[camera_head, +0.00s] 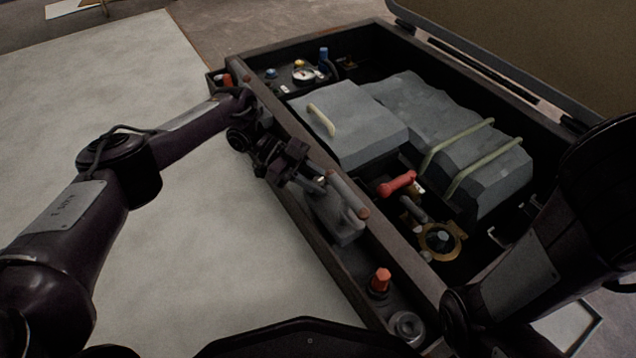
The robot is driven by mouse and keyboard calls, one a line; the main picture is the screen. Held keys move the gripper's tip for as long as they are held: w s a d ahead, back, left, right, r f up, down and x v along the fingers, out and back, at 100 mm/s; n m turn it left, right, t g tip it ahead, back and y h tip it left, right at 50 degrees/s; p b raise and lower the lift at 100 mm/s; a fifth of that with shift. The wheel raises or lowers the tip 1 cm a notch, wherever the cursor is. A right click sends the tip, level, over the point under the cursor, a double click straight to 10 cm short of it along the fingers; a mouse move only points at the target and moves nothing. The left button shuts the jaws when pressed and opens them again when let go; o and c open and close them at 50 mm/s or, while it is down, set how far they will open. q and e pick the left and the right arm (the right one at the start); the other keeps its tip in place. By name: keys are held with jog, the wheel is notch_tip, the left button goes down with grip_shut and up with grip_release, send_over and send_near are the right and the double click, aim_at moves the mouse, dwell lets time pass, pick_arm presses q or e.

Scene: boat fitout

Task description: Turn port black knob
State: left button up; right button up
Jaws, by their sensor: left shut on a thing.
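My left gripper (308,178) reaches over the left side of the dark open box and is shut on a small part there. The part is mostly hidden by the fingers; it appears to be the port black knob, but its colour and turn angle cannot be made out. A grey bar handle (348,195) on a grey fitting stands just beside the fingertips. My right arm comes in at the right, but its gripper is not in view.
The box rim (300,190) runs under my left gripper. An orange-red knob (380,282) stands nearer me. Inside are grey blocks (350,125), a red handle (398,184) and a brass ring (440,241). A raised lid (540,45) stands behind. The pale floor at left is clear.

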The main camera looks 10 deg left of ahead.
dwell(0.5)
pick_arm(q)
jog(key=o, duration=1)
jog(key=shift+d, duration=0.1)
jog(key=v, duration=0.7)
jog(key=shift+a+p, duration=0.3)
jog(key=shift+a, duration=0.1)
jog(key=shift+w+r, duration=0.1)
